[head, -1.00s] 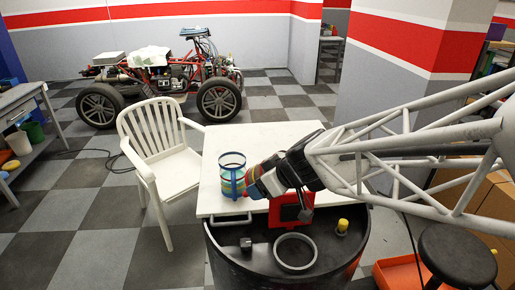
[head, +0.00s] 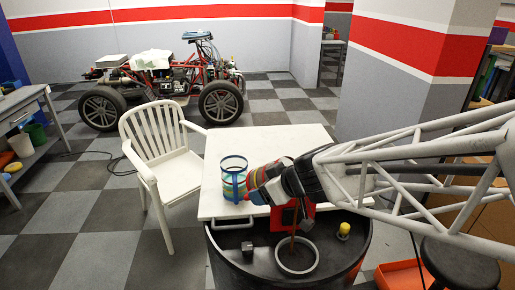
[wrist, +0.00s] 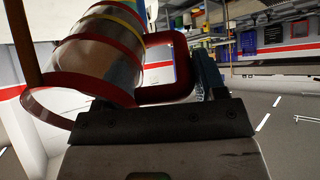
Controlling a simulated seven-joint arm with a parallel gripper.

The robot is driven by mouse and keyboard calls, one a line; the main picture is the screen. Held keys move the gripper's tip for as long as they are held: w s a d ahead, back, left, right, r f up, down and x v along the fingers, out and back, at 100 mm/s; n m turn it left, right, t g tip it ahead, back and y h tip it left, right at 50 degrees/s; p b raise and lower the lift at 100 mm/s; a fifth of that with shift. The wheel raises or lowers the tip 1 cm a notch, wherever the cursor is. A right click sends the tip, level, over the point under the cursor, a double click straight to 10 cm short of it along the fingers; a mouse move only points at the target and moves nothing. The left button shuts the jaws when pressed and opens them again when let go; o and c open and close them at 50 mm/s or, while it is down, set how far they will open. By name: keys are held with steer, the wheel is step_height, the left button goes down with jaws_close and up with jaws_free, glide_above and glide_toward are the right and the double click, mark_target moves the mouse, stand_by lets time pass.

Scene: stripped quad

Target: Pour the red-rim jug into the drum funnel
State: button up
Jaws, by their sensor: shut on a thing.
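The red-rim jug (wrist: 100,55) fills the upper left of the wrist view, with coloured bands, a clear wall and a red handle. It is tilted. My gripper (wrist: 165,118) is shut on its handle. In the head view the jug is above the drum and partly hidden by my gripper and arm. A thin brown stream (head: 293,238) falls from it into the pale round funnel (head: 297,274) on the black drum (head: 232,268). The stream also shows at the left of the wrist view (wrist: 25,40). The level inside the jug is unclear.
A blue-rimmed jug (head: 233,178) stands on the white table (head: 285,145), close left of my gripper. A small dark block (head: 247,247) and a yellow-capped fitting (head: 344,229) are on the drum top. A white chair (head: 165,150) stands left. The table's back is clear.

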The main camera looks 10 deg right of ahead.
steer(key=shift+s+d+f+t+y, duration=0.15)
steer(key=shift+f+t+y, duration=0.4)
steer(key=shift+t+y, duration=0.45)
stand_by(3.4)
steer(key=shift+f, duration=0.35)
stand_by(0.8)
steer(key=shift+r+g+h, duration=0.8)
steer(key=shift+w+a+r+g+h, duration=0.35)
steer(key=shift+r+g+h, duration=0.15)
steer(key=shift+g+h, duration=0.3)
stand_by(0.9)
